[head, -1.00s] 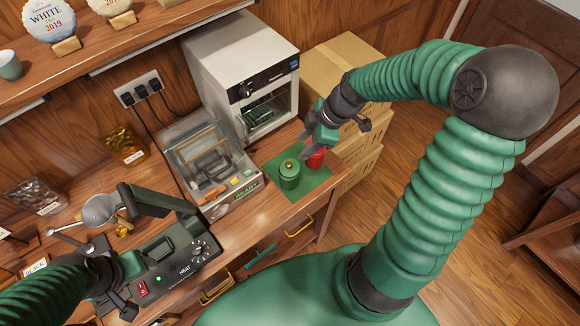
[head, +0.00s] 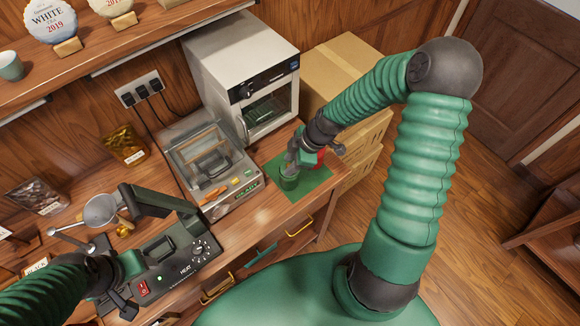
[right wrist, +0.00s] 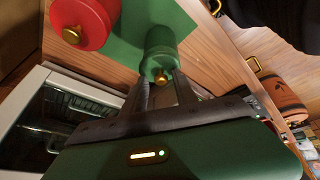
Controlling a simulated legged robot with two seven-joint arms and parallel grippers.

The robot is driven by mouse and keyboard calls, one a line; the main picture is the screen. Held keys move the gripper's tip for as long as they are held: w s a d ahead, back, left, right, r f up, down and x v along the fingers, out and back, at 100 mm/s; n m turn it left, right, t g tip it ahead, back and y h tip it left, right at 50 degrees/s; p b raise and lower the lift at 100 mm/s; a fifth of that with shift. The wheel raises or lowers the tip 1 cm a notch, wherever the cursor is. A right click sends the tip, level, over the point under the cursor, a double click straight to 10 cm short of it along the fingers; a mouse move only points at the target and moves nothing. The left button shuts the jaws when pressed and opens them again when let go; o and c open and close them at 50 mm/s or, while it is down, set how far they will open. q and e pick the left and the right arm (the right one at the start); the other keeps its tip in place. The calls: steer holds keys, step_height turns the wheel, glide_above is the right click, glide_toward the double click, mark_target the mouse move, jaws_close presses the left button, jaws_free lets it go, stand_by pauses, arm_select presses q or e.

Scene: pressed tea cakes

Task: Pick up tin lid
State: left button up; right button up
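A green tin (head: 289,183) stands on a green mat (head: 314,187) on the bench. Its lid has a gold knob (right wrist: 162,77), which shows in the right wrist view; in the head view my gripper hides the lid. My right gripper (head: 292,165) is right at the top of the tin. In the right wrist view its two fingers are apart, with the knob at the gap between their tips; I cannot tell whether they touch it. My left gripper (head: 118,283) is beside the black heater at the lower left, its fingers unclear.
A red tin with a gold knob (right wrist: 82,27) stands close by on the mat; it is partly hidden in the head view (head: 320,157). A clear-lidded machine (head: 208,165) is left of the mat, a white oven (head: 245,75) behind. Cardboard boxes (head: 340,65) stand to the right.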

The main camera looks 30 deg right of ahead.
jaws_close()
